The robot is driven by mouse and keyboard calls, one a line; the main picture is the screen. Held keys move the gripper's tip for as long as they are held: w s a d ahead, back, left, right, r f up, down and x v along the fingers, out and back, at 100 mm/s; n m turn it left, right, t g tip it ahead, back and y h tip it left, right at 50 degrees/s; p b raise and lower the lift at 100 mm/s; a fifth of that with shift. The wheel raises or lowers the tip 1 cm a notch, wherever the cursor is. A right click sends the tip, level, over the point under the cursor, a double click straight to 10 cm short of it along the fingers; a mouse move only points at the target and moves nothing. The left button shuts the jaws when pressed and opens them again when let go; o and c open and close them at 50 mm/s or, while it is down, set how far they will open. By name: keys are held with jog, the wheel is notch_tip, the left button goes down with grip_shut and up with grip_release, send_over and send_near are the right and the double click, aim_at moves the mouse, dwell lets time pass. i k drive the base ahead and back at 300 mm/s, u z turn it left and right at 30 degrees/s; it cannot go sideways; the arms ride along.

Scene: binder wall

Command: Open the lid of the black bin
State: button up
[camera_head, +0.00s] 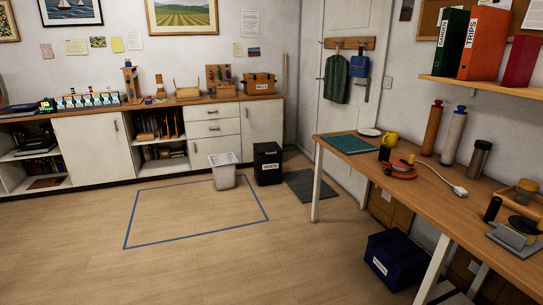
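The black bin (268,166) stands on the floor in front of the white cabinets, left of the door. It is upright, and a pale label shows on its front. Its top looks dark and flat, so the lid appears closed, though it is small at this distance. My gripper is not in view.
A white open basket (222,172) stands just left of the black bin. A dark mat (306,186) lies to its right. A wooden table (430,184) fills the right side, with a dark blue box (398,262) under it.

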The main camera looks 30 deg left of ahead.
aim_at(269, 148)
jog(key=u, duration=0.35)
jog(key=i, duration=0.65)
jog(key=u, duration=1.15)
jog(key=i, duration=2)
jog(key=u, duration=0.45)
jog(key=i, duration=1.95)
jog(key=z, duration=1)
jog(key=i, duration=1.25)
jog(key=z, duration=1.35)
jog(key=i, duration=0.5)
jog(key=z, duration=0.25)
